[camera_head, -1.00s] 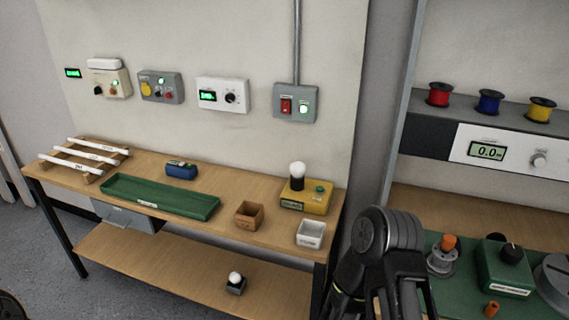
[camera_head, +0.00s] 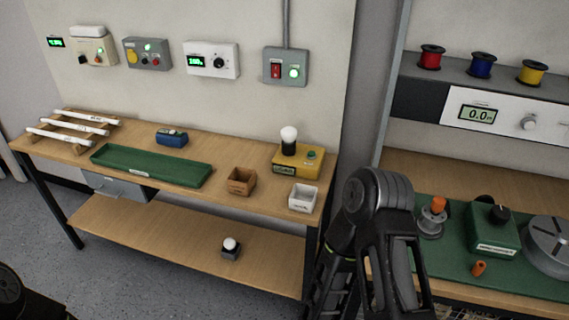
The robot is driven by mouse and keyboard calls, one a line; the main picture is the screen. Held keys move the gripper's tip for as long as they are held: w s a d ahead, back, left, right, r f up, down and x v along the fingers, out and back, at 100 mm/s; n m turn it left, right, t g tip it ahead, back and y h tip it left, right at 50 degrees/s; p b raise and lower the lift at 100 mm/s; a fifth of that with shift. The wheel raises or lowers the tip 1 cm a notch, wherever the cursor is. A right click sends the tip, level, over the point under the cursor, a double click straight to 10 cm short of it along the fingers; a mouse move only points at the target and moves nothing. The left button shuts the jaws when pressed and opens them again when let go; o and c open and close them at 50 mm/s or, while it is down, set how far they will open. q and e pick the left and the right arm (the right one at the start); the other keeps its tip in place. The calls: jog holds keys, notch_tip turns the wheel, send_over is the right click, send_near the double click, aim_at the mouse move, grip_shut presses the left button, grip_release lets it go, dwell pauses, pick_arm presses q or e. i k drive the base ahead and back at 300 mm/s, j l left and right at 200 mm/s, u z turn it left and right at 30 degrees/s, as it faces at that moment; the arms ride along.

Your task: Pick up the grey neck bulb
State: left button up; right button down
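A white round bulb (camera_head: 231,243) stands on the lower shelf in a small dark grey block; its neck is too small to make out. Another white bulb (camera_head: 288,134) with a dark neck stands upright on the yellow tester box (camera_head: 310,163) on the bench top. I cannot tell for certain which one has the grey neck. My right arm rises at the bottom centre-right, but its fingertips do not show. A dark part of my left arm shows at the bottom left corner; its gripper is out of view. Neither bulb is touched by an arm.
The wooden bench (camera_head: 225,210) holds a green tray (camera_head: 150,166), a rack of white tubes, a blue device (camera_head: 171,137), a brown box (camera_head: 241,181) and a white box (camera_head: 303,198). The lower shelf (camera_head: 140,235) is mostly clear. A green-matted bench stands at right.

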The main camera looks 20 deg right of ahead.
aim_at(289, 134)
jog(key=j+z, duration=0.1)
jog(key=z, duration=0.35)
jog(key=i+j+z, duration=0.1)
jog(key=z, duration=0.35)
jog(key=j+z, duration=0.1)
jog(key=z, duration=0.35)
jog(key=j+z, duration=0.15)
jog(key=z, duration=0.3)
jog(key=j+z, duration=0.25)
jog(key=j, duration=0.25)
jog(key=k+j+z, duration=0.2)
jog(key=j, duration=0.25)
jog(key=j+z, duration=0.25)
jog(key=j, duration=0.25)
